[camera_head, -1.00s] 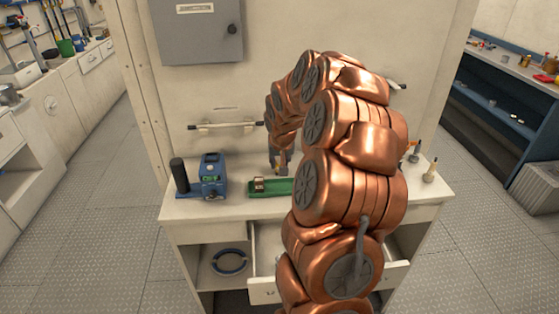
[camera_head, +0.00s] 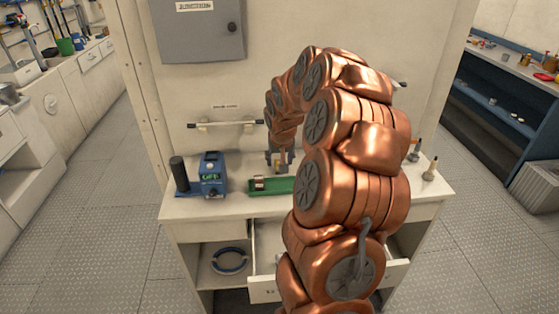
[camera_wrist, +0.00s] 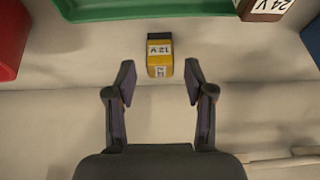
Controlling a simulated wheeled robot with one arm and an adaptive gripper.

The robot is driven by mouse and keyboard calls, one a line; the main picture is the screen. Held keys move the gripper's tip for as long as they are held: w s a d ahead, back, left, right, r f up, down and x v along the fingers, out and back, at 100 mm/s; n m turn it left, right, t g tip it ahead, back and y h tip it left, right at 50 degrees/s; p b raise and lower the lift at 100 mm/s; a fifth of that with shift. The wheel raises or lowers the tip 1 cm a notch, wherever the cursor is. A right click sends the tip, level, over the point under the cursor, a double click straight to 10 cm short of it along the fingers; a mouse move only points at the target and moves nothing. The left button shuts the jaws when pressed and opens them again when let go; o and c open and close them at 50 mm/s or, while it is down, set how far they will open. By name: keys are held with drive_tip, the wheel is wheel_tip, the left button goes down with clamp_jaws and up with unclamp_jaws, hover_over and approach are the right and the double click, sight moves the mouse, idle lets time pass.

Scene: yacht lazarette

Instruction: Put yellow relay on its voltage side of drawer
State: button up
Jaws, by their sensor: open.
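The yellow relay (camera_wrist: 160,62) has a dark end and white labels, one reading 12 V. It shows in the wrist view on the pale worktop, beside the green tray. My gripper (camera_wrist: 159,74) is open and empty, with one finger on each side of the relay in the picture. A gap shows on both sides; I cannot tell the height difference. In the head view my gripper (camera_head: 279,160) is at the back of the worktop, partly behind my arm. The drawer (camera_head: 264,290) under the worktop is pulled open. My arm hides much of it, and no voltage marking is readable.
A green tray (camera_head: 269,187) holds a brown relay, marked 24 V in the wrist view (camera_wrist: 264,8). Bottles (camera_head: 430,172) stand right. A wall rail (camera_head: 222,124) runs behind the worktop.

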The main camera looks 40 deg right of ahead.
drive_tip(key=b+v, duration=0.2)
drive_tip(key=v, duration=0.9)
drive_tip(key=s+a+f+n+g+y, duration=0.1)
drive_tip(key=s+a+n, duration=0.15)
drive_tip(key=a, duration=0.65)
drive_tip(key=s+a+f+n+y, duration=0.1)
drive_tip(key=s+a, duration=0.3)
drive_tip(key=a, duration=0.5)
drive_tip(key=s+a+f+n+g, duration=0.2)
drive_tip(key=s+a, duration=0.5)
drive_tip(key=s, duration=0.4)
drive_tip(key=s+a+f+n+g, duration=0.2)
drive_tip(key=s+a, duration=0.4)
drive_tip(key=s, duration=0.4)
drive_tip(key=shift+s+a+f+y, duration=0.35)
drive_tip(key=shift+a+f+y, duration=0.05)
drive_tip(key=shift+f, duration=0.4)
